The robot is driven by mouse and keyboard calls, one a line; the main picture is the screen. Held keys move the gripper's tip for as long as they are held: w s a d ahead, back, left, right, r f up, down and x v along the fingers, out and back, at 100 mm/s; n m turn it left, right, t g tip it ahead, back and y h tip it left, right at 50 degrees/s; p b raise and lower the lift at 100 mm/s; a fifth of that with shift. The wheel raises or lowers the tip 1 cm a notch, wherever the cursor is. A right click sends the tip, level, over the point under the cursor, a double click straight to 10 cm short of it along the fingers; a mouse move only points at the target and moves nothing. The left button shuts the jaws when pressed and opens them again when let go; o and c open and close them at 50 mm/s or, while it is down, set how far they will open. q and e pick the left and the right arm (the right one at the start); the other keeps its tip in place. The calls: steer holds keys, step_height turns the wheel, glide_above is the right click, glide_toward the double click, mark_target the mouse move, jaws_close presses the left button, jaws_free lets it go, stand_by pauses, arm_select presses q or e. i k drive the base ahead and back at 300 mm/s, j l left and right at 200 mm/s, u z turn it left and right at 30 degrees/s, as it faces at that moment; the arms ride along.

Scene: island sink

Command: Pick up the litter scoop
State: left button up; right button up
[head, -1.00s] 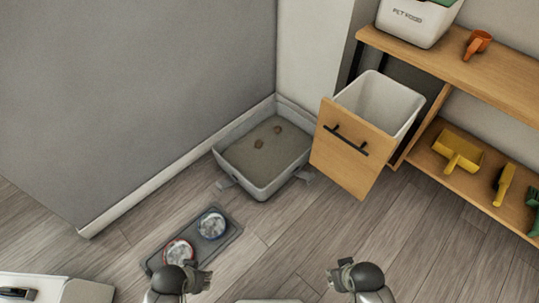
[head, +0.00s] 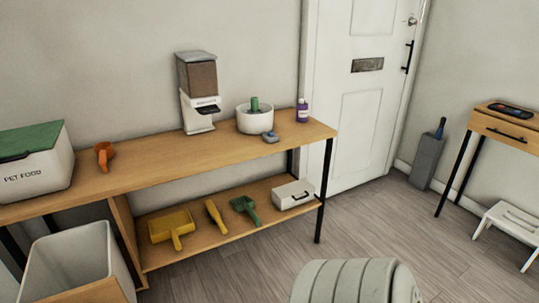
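A green scoop-like tool (head: 246,208), likely the litter scoop, lies on the lower shelf of the wooden bench. It lies between a yellow brush (head: 215,216) and a white box (head: 293,194). Its handle points toward the shelf's front. Fine details such as slots are too small to be sure of. Neither of my grippers is in this view.
A yellow dustpan (head: 171,228) shares the lower shelf (head: 220,234). An open white bin (head: 72,265) stands at left. A ribbed grey-green object (head: 350,282) is at the bottom edge. Floor (head: 405,222) is clear before the door. A white stool (head: 507,229) stands right.

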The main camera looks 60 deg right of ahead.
mark_target(241, 203)
steer(key=z, duration=1.8)
